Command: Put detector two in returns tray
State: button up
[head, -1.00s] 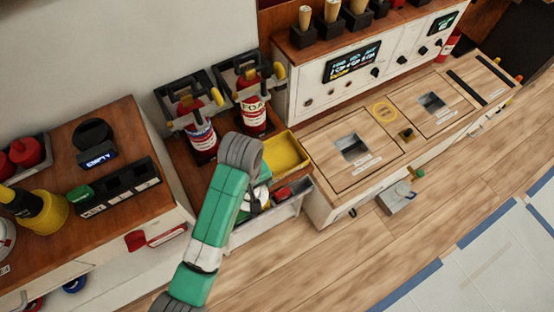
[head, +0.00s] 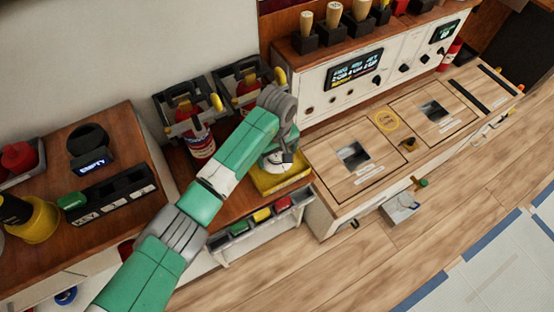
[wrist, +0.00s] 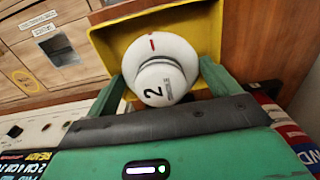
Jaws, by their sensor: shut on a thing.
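Detector two (wrist: 162,68) is a round white unit marked with a black 2 and a small red mark. My gripper (wrist: 164,84) is shut on it, with one green finger on either side. The yellow tray (wrist: 196,22) lies behind and around the detector in the wrist view. In the head view the detector (head: 272,160) is at or just over the yellow tray (head: 268,189), partly hidden by my gripper (head: 284,150). I cannot tell whether it touches the tray floor. No label on the tray is readable.
Two red extinguishers in dark holders stand behind the tray; the left one (head: 202,146) is close to my arm. A grey bin (head: 225,240) with coloured pieces hangs at the counter front. A white panel (head: 310,95) rises behind, and a wooden-topped counter (head: 330,182) stands to the right.

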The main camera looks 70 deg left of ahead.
jog(key=shift+f+b, duration=0.35)
jog(key=shift+f, duration=1.35)
jog(key=shift+f, duration=0.1)
jog(key=o, duration=0.8)
notch_tip(320, 180, up, 12)
jog(key=shift+r+p, duration=0.15)
jog(key=shift+p, duration=1)
